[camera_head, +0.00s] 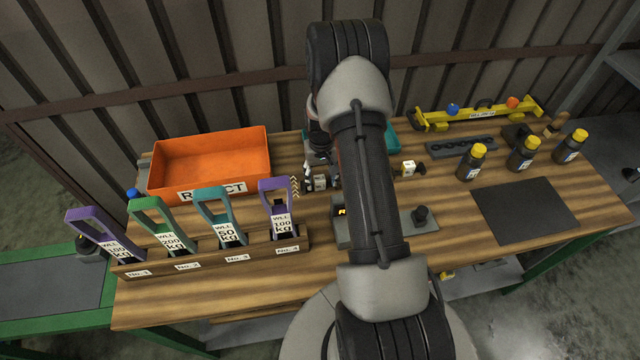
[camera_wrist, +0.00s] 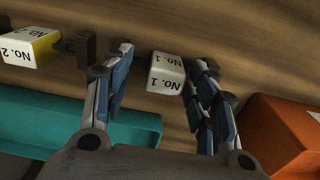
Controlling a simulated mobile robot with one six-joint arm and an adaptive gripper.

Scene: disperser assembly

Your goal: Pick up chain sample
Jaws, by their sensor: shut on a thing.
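My gripper (camera_wrist: 163,73) has its two fingers on either side of a white block marked No. 1 (camera_wrist: 166,73), above the wooden table. In the wrist view a narrow gap shows between the left finger and the block, and the exact contact is hard to see. In the head view the No. 1 block (camera_head: 320,183) shows beside my gripper (camera_head: 318,172), largely behind my arm. A second block, marked No. 2 (camera_wrist: 28,48), lies apart to the left in the wrist view, with a yellow side and a dark fitting. It also shows in the head view (camera_head: 409,169).
The orange reject bin (camera_head: 210,163) and a teal bin (camera_wrist: 70,135) flank my gripper. A rack (camera_head: 215,255) with several tagged handles stands front left. Several yellow-capped bottles (camera_head: 522,154), a dark mat (camera_head: 525,208) and a yellow beam (camera_head: 475,113) are at right.

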